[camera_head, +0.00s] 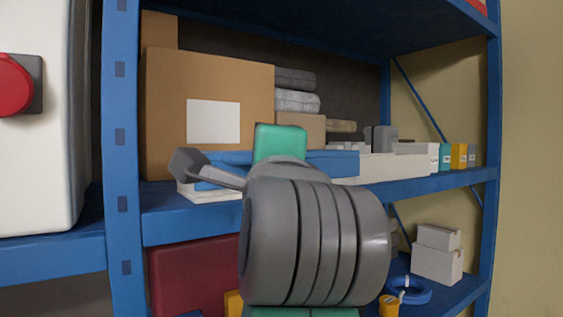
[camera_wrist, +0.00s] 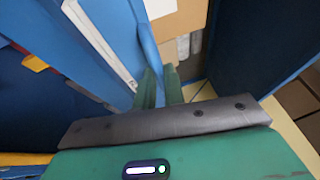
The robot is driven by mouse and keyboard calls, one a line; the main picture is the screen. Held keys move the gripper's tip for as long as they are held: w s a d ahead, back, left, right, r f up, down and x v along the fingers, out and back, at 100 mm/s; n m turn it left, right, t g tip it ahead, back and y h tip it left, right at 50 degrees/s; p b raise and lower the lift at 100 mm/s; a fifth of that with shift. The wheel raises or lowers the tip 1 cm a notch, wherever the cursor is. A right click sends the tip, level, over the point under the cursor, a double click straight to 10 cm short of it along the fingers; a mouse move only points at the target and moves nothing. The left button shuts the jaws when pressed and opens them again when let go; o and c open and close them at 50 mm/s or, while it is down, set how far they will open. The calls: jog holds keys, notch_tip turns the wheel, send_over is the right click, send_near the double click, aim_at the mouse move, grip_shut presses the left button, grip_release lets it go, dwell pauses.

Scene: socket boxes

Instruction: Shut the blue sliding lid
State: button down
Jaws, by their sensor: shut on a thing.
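The blue sliding lid (camera_head: 340,162) lies on a low white box (camera_head: 212,196) on the middle shelf, partly hidden behind my arm in the head view. In the wrist view the blue lid (camera_wrist: 118,22) runs beside a white box edge (camera_wrist: 97,38), with a raised blue strip along its near side. My gripper (camera_wrist: 164,73) has its green fingers close together on the end of that blue strip. The contact itself is small and partly hidden. In the head view the fingertips are hidden, and how far the lid is open cannot be told.
A large cardboard box (camera_head: 225,85) stands behind the lid. White boxes (camera_head: 393,166) and small coloured boxes (camera_head: 458,156) line the shelf to the right. A blue upright (camera_head: 122,160) stands at left, and the upper shelf (camera_head: 330,22) hangs above.

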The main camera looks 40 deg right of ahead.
jog(key=shift+w+a, duration=0.2)
jog(key=shift+a, duration=0.1)
jog(key=c, duration=1.5)
grip_release()
jog(key=shift+a, duration=0.1)
jog(key=shift+s, duration=0.15)
jog(key=b+v, duration=0.2)
jog(key=v, duration=0.5)
jog(key=shift+s+a+b, duration=0.15)
jog(key=shift+s+b, duration=0.05)
jog(key=shift+b, duration=0.1)
jog(key=shift+f, duration=0.1)
